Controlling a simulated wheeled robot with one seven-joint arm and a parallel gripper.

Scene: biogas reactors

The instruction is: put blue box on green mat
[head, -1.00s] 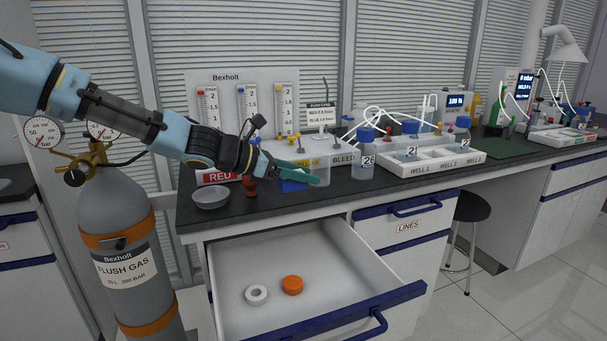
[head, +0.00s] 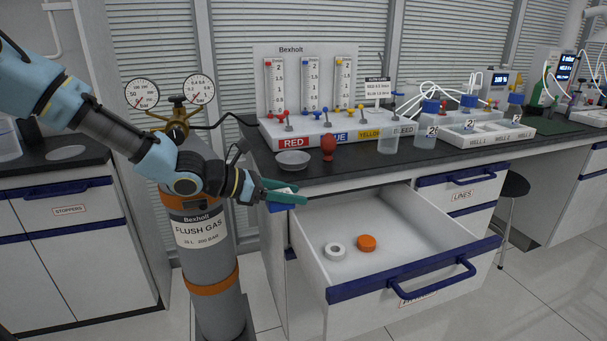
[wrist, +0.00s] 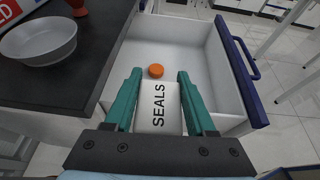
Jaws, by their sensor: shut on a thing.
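My gripper (head: 287,194) is shut on the blue box (head: 280,207), of which a small blue part shows under the teal fingers in the head view. In the wrist view, the box's white face (wrist: 158,108) with the word SEALS lies between the fingers. The box is held up near the left side of the open drawer, in front of the bench edge. The green mat (head: 556,126) lies far to the right on the bench top, partly hidden by the white well tray.
The open drawer (head: 400,205) holds an orange cap (head: 366,243) and a white ring (head: 335,251). A grey bowl (head: 293,160) and red bulb (head: 328,148) stand near the bench edge. A gas cylinder (head: 205,255) stands left. Bottles (head: 427,128) and a well tray (head: 480,137) line the bench.

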